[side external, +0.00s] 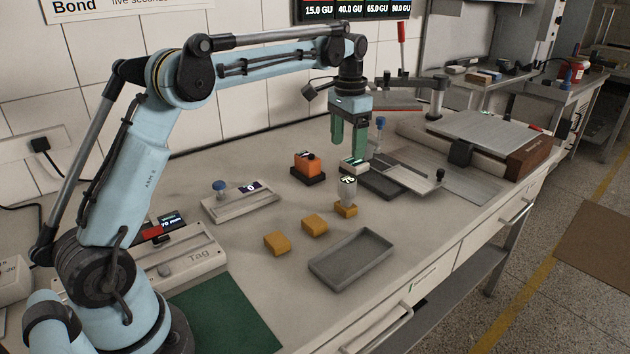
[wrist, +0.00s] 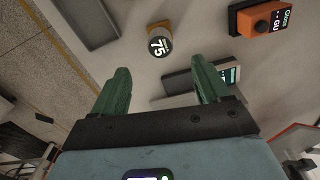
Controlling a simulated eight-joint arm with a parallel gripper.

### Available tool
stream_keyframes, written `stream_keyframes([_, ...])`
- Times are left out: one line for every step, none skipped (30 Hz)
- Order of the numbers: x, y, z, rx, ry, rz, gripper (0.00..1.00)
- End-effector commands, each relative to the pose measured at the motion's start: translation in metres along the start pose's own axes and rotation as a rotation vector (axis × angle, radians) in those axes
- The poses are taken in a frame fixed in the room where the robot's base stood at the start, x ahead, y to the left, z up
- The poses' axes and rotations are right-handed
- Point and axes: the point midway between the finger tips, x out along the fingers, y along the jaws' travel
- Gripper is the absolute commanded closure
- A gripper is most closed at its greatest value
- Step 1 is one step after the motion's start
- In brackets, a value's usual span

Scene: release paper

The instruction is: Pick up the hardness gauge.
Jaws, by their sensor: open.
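The hardness gauge (side external: 347,188) appears to be the small upright grey cylinder with a lit "75" display, standing on a yellow block (side external: 346,210). In the wrist view the gauge (wrist: 159,46) shows its round display face, just beyond and between my fingertips in the picture. My gripper (side external: 348,150) has green fingers pointing down and is open and empty. It hangs above the bench, higher than the gauge and apart from it. The open fingers also show in the wrist view (wrist: 160,75).
An orange gloss meter (side external: 307,164) stands left of the gauge. A device with a green-white display (side external: 354,166) lies just behind it. A grey tray (side external: 352,260) and two loose yellow blocks (side external: 277,243) (side external: 314,224) lie in front. A metal-plate machine (side external: 480,135) stands at the right.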

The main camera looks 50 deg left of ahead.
Motion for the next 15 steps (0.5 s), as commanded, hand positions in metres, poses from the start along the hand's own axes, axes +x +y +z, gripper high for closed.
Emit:
stream_keyframes([0.002, -0.002, -0.002, 0.001, -0.006, 0.002, 0.24])
stream_keyframes([0.004, -0.003, -0.002, 0.003, -0.009, 0.003, 0.24])
stream_keyframes([0.006, -0.004, -0.003, 0.003, -0.012, 0.004, 0.24])
stream_keyframes([0.008, -0.004, -0.003, 0.004, -0.013, 0.005, 0.24])
stream_keyframes([0.010, -0.004, -0.003, 0.004, -0.014, 0.005, 0.24])
stream_keyframes([0.015, -0.004, -0.003, 0.004, -0.014, 0.005, 0.24])
stream_keyframes([0.019, -0.004, -0.003, 0.004, -0.014, 0.005, 0.24])
stream_keyframes([0.023, -0.004, -0.003, 0.004, -0.014, 0.005, 0.24])
stream_keyframes([0.029, -0.003, -0.002, 0.004, -0.014, 0.005, 0.24])
stream_keyframes([0.035, -0.003, -0.003, 0.004, -0.014, 0.005, 0.24])
stream_keyframes([0.040, -0.003, -0.003, 0.004, -0.013, 0.005, 0.24])
stream_keyframes([0.046, -0.003, -0.002, 0.004, -0.013, 0.005, 0.24])
stream_keyframes([0.050, -0.003, -0.002, 0.004, -0.013, 0.005, 0.24])
stream_keyframes([0.055, -0.003, -0.002, 0.004, -0.013, 0.005, 0.24])
stream_keyframes([0.060, -0.003, -0.002, 0.004, -0.013, 0.005, 0.24])
